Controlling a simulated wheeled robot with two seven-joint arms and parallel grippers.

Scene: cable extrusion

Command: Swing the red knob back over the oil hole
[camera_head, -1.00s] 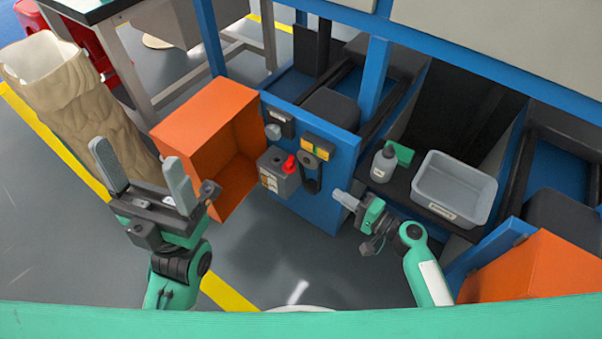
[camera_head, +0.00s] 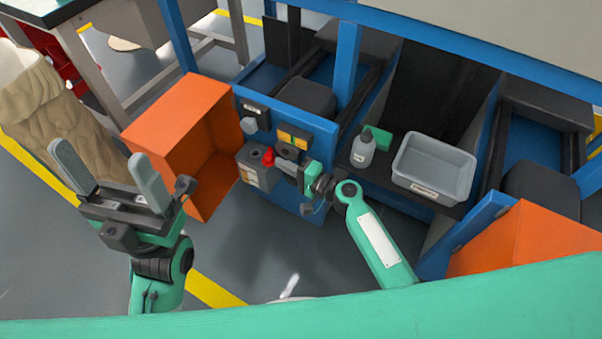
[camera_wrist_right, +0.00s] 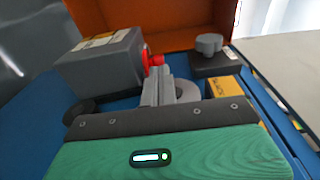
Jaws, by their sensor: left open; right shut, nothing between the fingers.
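The red knob (camera_head: 268,157) sits at the right side of a small grey box (camera_head: 253,176) on the blue machine front. A dark round spot, perhaps the oil hole, shows on the box's top in the head view. In the wrist view the red knob (camera_wrist_right: 153,59) is just beyond the fingertips, beside the grey box (camera_wrist_right: 100,66). My right gripper (camera_head: 277,164) is shut and empty, its tips close to the knob; I cannot tell whether they touch. My left gripper (camera_head: 108,171) is open and empty, left of the orange box.
An open orange box (camera_head: 172,127) stands left of the grey box. A grey bottle (camera_head: 362,150) and a grey tray (camera_head: 433,168) stand on the shelf at right. A grey knob (camera_wrist_right: 209,43) on a dark block and a yellow label are near my right fingers.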

